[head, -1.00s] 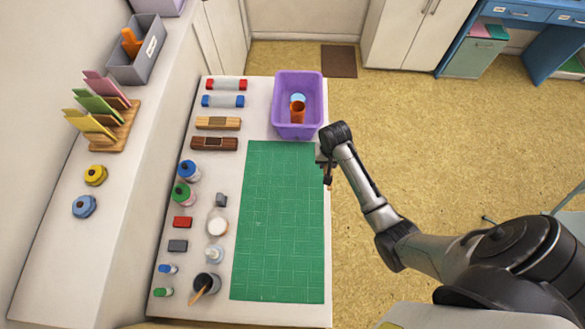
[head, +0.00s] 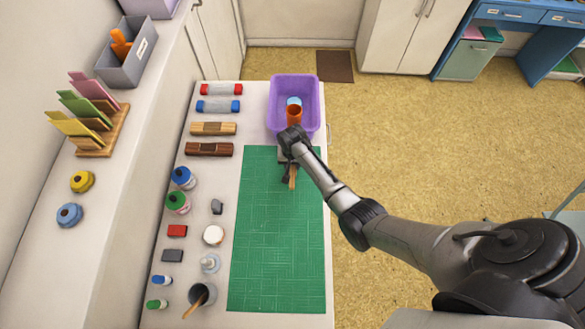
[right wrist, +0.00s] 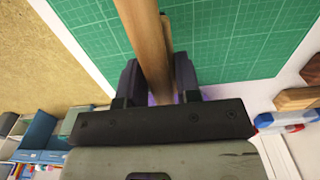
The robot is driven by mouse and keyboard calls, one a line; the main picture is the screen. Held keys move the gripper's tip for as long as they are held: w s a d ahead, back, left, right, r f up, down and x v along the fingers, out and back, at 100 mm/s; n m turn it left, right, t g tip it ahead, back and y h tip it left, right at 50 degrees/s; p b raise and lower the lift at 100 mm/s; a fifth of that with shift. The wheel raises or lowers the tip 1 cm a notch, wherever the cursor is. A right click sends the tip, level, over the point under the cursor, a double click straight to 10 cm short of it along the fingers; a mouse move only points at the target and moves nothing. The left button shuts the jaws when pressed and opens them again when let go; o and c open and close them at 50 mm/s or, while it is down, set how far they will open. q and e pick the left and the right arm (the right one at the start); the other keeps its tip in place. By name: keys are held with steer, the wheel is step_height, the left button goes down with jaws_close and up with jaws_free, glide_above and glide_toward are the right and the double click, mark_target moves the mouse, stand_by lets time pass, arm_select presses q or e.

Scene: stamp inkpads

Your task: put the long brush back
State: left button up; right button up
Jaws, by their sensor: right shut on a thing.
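My right gripper (head: 288,172) is over the far part of the green cutting mat, just in front of the purple bin. It is shut on a brush with a wooden handle (head: 292,181). In the right wrist view the handle (right wrist: 146,40) runs between the two fingers (right wrist: 158,82). The brush's bristle end is hidden, and I cannot judge its full length. A dark cup (head: 196,291) at the near left of the table holds another wooden-handled tool (head: 194,306). My left gripper does not show.
The purple bin (head: 313,83) holds an orange cup (head: 294,115) and a light blue item. The green mat (head: 280,255) is otherwise bare. Bottles, blocks and a white round jar (head: 213,235) stand between the mat and the table's left edge. A raised counter (head: 110,200) runs along the left.

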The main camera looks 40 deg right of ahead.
mark_target(293, 168)
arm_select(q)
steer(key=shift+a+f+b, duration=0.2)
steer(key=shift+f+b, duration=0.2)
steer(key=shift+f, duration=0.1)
arm_select(e)
steer(key=shift+f, duration=1.8)
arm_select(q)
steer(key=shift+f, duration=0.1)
arm_select(e)
steer(key=shift+f, duration=0.2)
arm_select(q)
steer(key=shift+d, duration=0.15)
arm_select(e)
steer(key=o, duration=0.9)
